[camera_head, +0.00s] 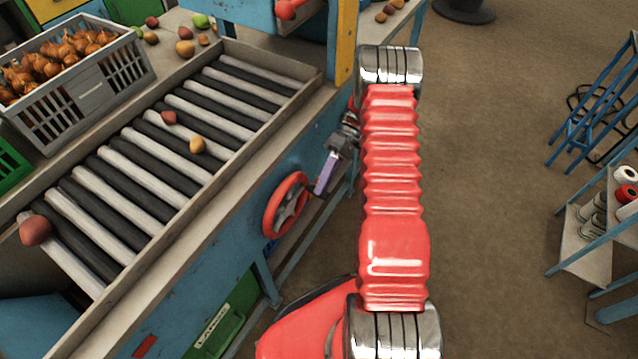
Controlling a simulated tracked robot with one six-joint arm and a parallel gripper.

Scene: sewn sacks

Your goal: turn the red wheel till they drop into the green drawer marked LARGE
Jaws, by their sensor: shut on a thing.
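The red wheel (287,205) stands on the blue side of the roller table, with a dark hub and spokes. My gripper (321,188) reaches its right side, with a pale purple finger at the rim. It is shut on the wheel there; the exact contact is small and partly hidden. On the rollers (130,172) lie a large red potato (35,230), a small red one (168,117) and a yellow one (197,144).
More potatoes lie at the back. A yellow post (346,42) rises close to my arm. Right are open floor and a blue-framed shelf (590,240).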

